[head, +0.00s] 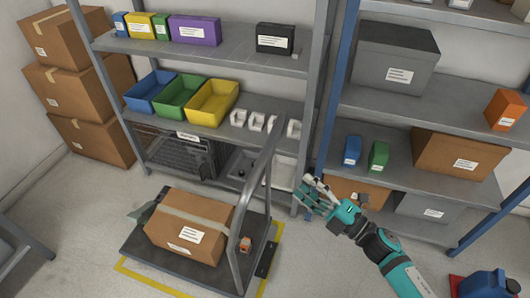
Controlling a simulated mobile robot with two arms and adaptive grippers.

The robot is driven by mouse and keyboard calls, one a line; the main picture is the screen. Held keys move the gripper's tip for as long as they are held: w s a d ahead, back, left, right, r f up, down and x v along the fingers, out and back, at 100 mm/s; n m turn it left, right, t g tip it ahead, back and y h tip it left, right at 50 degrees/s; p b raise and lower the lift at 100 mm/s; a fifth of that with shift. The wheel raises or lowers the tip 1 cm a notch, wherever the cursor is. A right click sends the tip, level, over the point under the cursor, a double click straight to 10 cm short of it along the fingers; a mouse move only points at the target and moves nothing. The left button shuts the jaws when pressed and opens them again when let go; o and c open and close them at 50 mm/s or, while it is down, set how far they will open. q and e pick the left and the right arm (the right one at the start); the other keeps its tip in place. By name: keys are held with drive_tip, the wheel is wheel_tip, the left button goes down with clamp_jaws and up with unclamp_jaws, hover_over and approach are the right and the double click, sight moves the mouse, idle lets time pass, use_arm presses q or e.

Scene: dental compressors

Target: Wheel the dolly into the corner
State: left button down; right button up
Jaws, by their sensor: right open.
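The dolly (155,262) is a dark flat platform with a grey tubular handle (237,245) on its right side. It stands on the floor in front of the left shelf, over a yellow marked outline (165,285). My left gripper is not in view.
Stacked cardboard boxes (75,85) stand in the corner at left. The left shelf (215,62) holds bins and boxes. A second shelf (445,84) stands at right. A blue container (490,284) is at bottom right. Bare floor (75,195) lies left of the dolly.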

sight(264, 154)
drive_tip(key=x, duration=1.4)
drive_tip(key=shift+w+a+b, duration=0.3)
clamp_jaws()
